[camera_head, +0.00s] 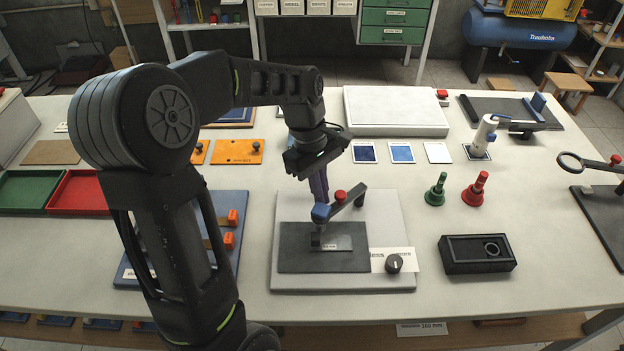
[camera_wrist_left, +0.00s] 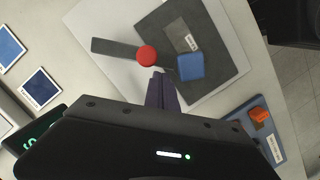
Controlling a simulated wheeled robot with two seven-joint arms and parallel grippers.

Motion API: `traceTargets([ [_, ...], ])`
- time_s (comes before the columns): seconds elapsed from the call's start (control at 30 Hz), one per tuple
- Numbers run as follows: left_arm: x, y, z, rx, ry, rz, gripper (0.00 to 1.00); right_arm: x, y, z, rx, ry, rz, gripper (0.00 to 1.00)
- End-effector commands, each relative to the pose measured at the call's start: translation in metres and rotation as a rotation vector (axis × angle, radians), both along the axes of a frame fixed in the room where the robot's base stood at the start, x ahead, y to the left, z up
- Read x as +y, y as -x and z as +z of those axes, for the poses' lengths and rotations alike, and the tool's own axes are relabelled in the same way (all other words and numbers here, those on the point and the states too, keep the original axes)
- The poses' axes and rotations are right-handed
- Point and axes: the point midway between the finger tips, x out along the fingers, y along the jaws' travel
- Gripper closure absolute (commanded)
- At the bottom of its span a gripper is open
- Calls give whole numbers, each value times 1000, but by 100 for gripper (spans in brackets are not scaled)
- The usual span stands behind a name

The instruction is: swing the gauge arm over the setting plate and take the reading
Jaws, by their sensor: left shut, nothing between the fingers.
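The gauge arm (camera_head: 348,203) is a dark grey bar with a red knob (camera_head: 340,196) on top and a blue block (camera_head: 320,213) at its near left end. The bar runs from that block up and right. The blue block stands over the edge of a dark grey plate (camera_head: 290,256); a small labelled plate (camera_head: 345,238) lies beside its stem. I cannot tell which of these is the setting plate. No right gripper shows.
A black dial knob (camera_head: 394,263) sits on a white label at the pale base's right corner. Green (camera_head: 436,190) and red (camera_head: 475,189) handled pieces and a black box (camera_head: 477,254) stand to the right. A blue board with orange parts (camera_head: 228,240) is left.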

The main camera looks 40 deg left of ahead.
Motion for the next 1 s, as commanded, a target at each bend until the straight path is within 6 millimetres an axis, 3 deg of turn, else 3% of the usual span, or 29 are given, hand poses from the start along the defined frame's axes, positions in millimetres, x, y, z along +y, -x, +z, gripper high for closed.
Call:
traceTargets([
  [0.43, -5, 1, 0, -1, 0, 16, 100, 0, 0, 0, 0, 0, 0, 64],
  [0.73, -32, 11, 1, -1, 1, 263, 100, 0, 0, 2, 0, 0, 0, 64],
  [1.0, -41, 12, 0, 0, 0, 270, 100, 0, 0, 3, 1, 1, -1, 64],
])
